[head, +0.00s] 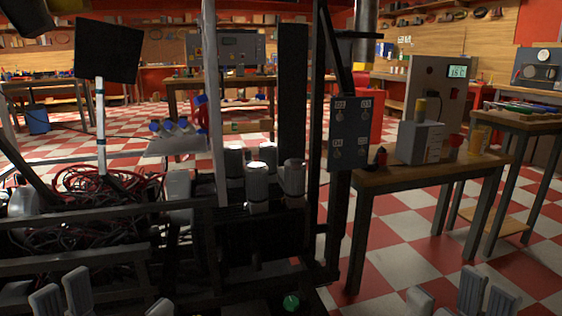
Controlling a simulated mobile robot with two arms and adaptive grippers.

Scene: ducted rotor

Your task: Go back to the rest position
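My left gripper (112,297) is at the bottom left edge of the head view. Its grey fingers stand apart with a gap between them, and nothing shows in the gap. My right gripper (452,298) is at the bottom right edge, also with its fingers apart and nothing visible between them. Both are cut off by the lower picture edge. The left one is in front of the dark frame with wires, and the right one is over the checkered floor, in front of the wooden table.
A dark metal rig (205,250) with grey cylinders (257,185) and tangled red wires (105,187) fills the left and middle. A wooden table (440,176) with a grey box (420,142) stands right. Checkered floor (400,262) is free at lower right.

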